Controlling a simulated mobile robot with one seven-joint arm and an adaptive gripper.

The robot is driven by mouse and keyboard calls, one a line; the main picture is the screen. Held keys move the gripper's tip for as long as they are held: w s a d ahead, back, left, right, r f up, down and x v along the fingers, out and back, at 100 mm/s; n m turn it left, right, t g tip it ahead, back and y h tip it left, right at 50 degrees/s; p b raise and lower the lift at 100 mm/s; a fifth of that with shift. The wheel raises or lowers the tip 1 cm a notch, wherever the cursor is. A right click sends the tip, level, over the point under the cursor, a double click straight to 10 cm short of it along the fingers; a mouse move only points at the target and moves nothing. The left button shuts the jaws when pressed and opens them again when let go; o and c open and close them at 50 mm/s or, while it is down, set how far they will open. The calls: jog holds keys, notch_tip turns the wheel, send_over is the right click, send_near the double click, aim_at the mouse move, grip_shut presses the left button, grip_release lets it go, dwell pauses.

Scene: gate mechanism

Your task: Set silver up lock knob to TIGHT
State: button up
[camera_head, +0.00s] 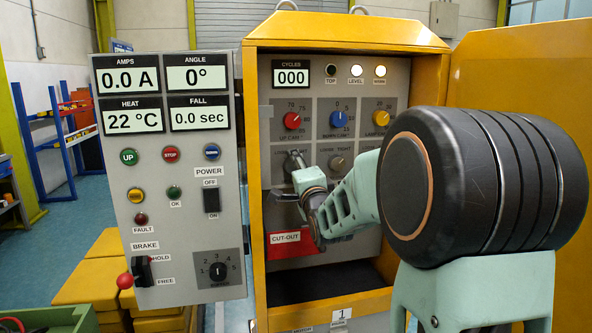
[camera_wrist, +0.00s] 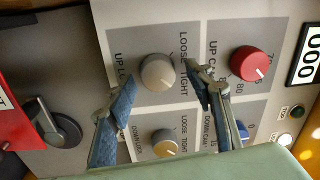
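The silver up lock knob (camera_wrist: 157,72) sits on a grey plate in the wrist view, beside the LOOSE and TIGHT labels. In the head view the up lock knob (camera_head: 294,160) is partly hidden by my gripper (camera_head: 309,184). My gripper (camera_wrist: 163,80) is open, with one blue-padded finger on either side of the up lock knob. A gap shows between the knob and each finger; I cannot tell how far the tips are from the panel. The knob's pointer is too small to read.
The down lock knob (camera_wrist: 165,142) is close by, between the fingers' lower parts in the wrist view. A red knob (camera_head: 292,120), a blue knob (camera_head: 338,119) and a yellow knob (camera_head: 381,118) are above. The open yellow cabinet door (camera_head: 520,75) stands at the right.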

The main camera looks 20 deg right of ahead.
jog(key=s, duration=0.7)
jog(key=shift+s+a+f, duration=0.25)
jog(key=shift+a, duration=0.05)
jog(key=shift+s+f, duration=0.1)
dwell(0.3)
